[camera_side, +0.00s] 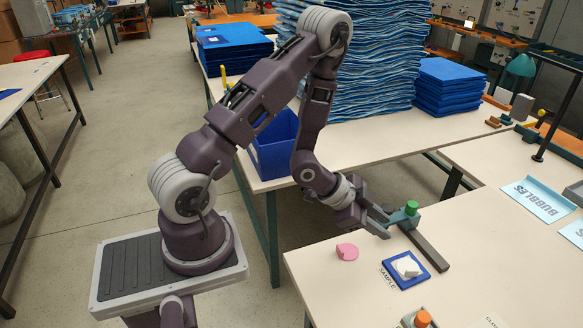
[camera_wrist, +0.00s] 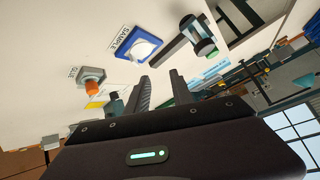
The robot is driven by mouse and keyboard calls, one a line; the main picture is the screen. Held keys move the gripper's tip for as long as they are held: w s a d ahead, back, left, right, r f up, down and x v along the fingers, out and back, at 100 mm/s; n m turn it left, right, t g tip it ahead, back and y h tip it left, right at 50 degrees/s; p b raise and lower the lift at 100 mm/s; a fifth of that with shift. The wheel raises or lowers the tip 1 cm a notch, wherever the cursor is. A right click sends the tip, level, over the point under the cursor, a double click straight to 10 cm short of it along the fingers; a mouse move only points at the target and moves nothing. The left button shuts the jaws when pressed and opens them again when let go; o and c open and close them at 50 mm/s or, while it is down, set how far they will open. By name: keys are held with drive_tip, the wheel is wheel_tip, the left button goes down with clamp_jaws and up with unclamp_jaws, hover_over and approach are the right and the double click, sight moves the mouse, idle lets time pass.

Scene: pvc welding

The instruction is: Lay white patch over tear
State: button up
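A blue square labelled SAMPLE (camera_side: 390,277) lies on the white table in the side view, with a lumpy white piece (camera_side: 407,267) on it. The blue square (camera_wrist: 118,54) and the white piece (camera_wrist: 142,48) also show in the wrist view, above my fingers. I cannot tell whether the white piece is the patch, and no tear is visible. My gripper (camera_side: 388,222) is above the table's back edge, behind the blue square and apart from it. In the wrist view my gripper (camera_wrist: 161,76) has two separated fingers with nothing between them.
A pink piece (camera_side: 347,252) lies left of the blue square. A green-topped tool (camera_side: 412,208) with a dark bar (camera_side: 428,248) is close to my gripper's right. An orange-capped glue container (camera_side: 423,318) stands at the front. The table around the blue square is mostly clear.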

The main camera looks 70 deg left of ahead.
drive_tip(key=s+a+r+n+g+y, duration=0.1)
drive_tip(key=s+r+n+y, duration=0.1)
drive_tip(key=r, duration=0.6)
drive_tip(key=s+a+r+n+y, duration=0.1)
drive_tip(key=s+a+r+y, duration=0.1)
drive_tip(key=r, duration=0.6)
drive_tip(key=s+d+r+n+g, duration=0.1)
drive_tip(key=s+d+r+n, duration=0.1)
drive_tip(key=s, duration=0.8)
drive_tip(key=s+d+r+n+g+h, duration=0.1)
drive_tip(key=s+d+r+n, duration=0.1)
drive_tip(key=s+d+r, duration=0.2)
drive_tip(key=s+r, duration=0.3)
drive_tip(key=s, duration=0.3)
drive_tip(key=shift+d+g, duration=0.15)
drive_tip(key=shift+g, duration=0.15)
